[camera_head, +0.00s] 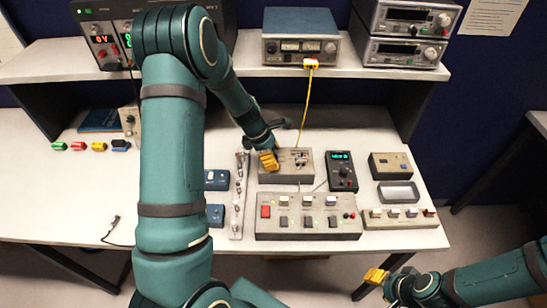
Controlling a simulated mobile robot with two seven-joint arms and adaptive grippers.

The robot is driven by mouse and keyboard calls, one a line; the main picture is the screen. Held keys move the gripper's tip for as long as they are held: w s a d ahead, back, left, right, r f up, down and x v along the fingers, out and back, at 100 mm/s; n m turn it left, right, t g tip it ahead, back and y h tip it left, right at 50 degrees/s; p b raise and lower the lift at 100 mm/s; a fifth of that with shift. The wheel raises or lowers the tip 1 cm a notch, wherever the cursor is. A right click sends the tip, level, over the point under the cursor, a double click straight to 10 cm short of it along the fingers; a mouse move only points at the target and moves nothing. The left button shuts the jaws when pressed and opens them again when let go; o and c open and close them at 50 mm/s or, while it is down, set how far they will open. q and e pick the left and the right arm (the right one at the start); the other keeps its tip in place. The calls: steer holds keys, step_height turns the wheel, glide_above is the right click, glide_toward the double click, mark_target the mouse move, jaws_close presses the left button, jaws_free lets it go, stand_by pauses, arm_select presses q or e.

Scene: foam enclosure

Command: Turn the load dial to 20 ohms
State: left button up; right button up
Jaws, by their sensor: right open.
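A grey box (298,176) with small controls on top stands mid-table. The yellow fingers of my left gripper (268,160) are at its left top edge; I cannot tell whether they touch it or are open or shut. Any knob beneath them is hidden. No dial marked in ohms is readable, so I cannot tell which control is the load dial. My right gripper (376,276), with yellow fingers, is open and empty at the lower right, off the table's front edge.
A wide switch panel (308,228) stands in front of the grey box. A black meter (342,171) with a green display is to its right. A yellow cable (305,105) rises to the shelf instrument (300,38). The table's left part (50,195) is largely clear.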

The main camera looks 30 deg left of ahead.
arm_select(q)
steer(key=shift+f, duration=0.2)
jaws_close()
steer(key=shift+d+m, duration=0.1)
steer(key=shift+m, duration=0.5)
stand_by(0.5)
steer(key=m+g+p, duration=0.1)
steer(key=m, duration=0.2)
steer(key=shift+h, duration=0.4)
steer(key=m+g, duration=0.2)
steer(key=m, duration=0.2)
steer(key=shift+m, duration=0.3)
